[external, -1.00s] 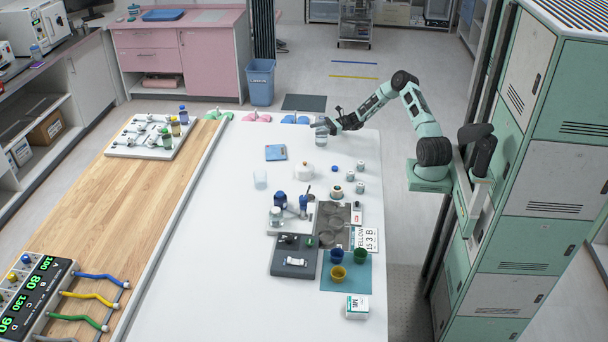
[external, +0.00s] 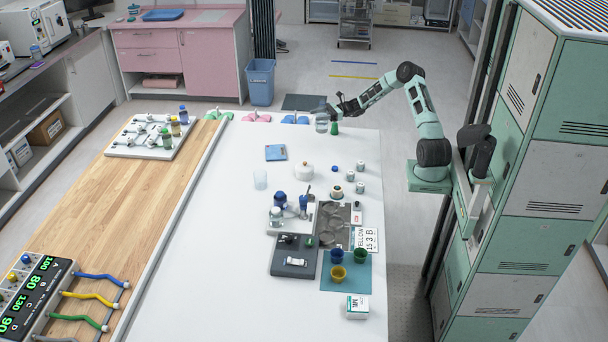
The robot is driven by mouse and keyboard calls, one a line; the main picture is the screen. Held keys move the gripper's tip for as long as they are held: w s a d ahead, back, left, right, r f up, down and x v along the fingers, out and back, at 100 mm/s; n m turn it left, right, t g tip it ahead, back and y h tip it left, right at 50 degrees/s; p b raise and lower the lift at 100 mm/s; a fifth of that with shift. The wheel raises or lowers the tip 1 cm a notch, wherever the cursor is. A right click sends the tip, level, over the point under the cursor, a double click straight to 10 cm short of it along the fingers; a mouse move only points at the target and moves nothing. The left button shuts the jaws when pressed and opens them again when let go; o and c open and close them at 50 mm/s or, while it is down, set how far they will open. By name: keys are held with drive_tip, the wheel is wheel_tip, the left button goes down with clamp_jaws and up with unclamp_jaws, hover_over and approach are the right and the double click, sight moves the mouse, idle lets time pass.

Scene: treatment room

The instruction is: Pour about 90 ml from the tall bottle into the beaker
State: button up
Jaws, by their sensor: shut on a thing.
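My gripper (external: 328,110) is at the far end of the white table, shut on a clear bottle (external: 322,125). The bottle looks roughly upright and seems to be held above the table top; the exact gap is hard to tell. Its fill level is too small to read. A clear, pale beaker (external: 260,180) stands on the table, nearer the camera and left of my gripper. It is well apart from the bottle, and its contents cannot be made out.
A small green cone-shaped thing (external: 334,129) stands just right of the bottle. A blue packet (external: 276,153) and a white pot (external: 304,172) lie near the beaker. Several small jars stand on the right. Trays with bottles and cups fill the nearer table. The table's left strip is clear.

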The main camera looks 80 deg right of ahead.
drive_tip(key=w+a+f+b, duration=0.4)
drive_tip(key=w+a, duration=0.8)
drive_tip(key=w, duration=0.1)
drive_tip(key=w+a+f+b, duration=0.4)
drive_tip(key=w+a, duration=0.8)
drive_tip(key=w, duration=0.1)
drive_tip(key=shift+w+a+b, duration=0.15)
drive_tip(key=shift+w+b, duration=0.05)
drive_tip(key=shift+b, duration=0.2)
drive_tip(key=shift+s+a+n, duration=0.1)
drive_tip(key=shift+a+n, duration=0.05)
drive_tip(key=shift+n, duration=0.25)
